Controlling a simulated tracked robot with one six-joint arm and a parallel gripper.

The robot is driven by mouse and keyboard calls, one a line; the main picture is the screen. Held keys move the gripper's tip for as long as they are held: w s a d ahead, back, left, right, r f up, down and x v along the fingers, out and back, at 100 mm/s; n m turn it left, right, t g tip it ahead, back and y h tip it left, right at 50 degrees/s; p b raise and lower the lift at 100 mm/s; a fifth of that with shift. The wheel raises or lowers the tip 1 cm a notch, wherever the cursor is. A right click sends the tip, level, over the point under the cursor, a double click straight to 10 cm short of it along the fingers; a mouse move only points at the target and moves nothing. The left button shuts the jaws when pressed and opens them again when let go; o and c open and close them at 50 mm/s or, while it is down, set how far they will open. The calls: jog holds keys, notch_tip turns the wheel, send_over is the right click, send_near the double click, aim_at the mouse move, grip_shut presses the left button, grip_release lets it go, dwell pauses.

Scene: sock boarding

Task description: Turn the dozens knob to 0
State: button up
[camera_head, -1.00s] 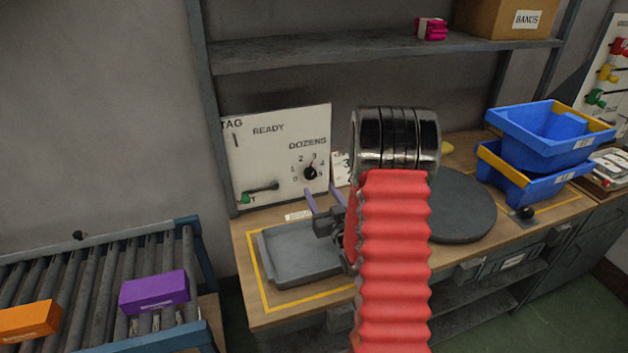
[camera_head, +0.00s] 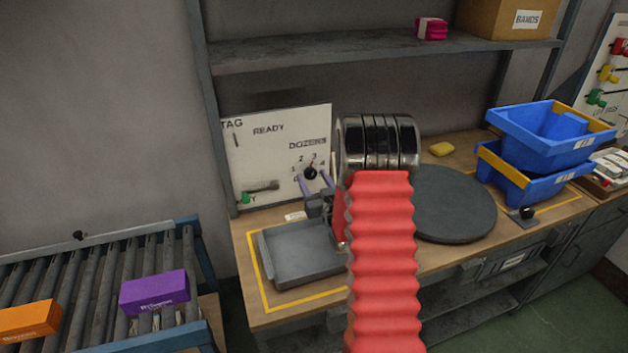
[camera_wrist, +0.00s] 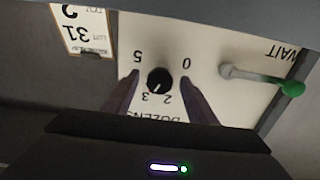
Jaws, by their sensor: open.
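The dozens knob (camera_head: 310,172) is a small round black knob on the white panel (camera_head: 262,150), under the word DOZENS, with numbers around it. In the wrist view, which shows the panel upside down, the knob (camera_wrist: 159,80) has a pale mark pointing down toward the 2 and 3 side; I cannot tell exactly which number. My gripper (camera_head: 312,178) is open in front of the knob. In the wrist view its two purple fingers (camera_wrist: 159,88) stand one on each side of the knob, with gaps between.
A lever with a green end (camera_wrist: 291,89) sits beside the knob on the panel. A grey tray (camera_head: 300,268) lies on the bench below. A round dark plate (camera_head: 455,212) and blue bins (camera_head: 545,150) are to the right. A roller conveyor (camera_head: 100,270) with boxes is at left.

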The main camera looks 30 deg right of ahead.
jog(key=shift+c, duration=0.2)
jog(key=c, duration=1)
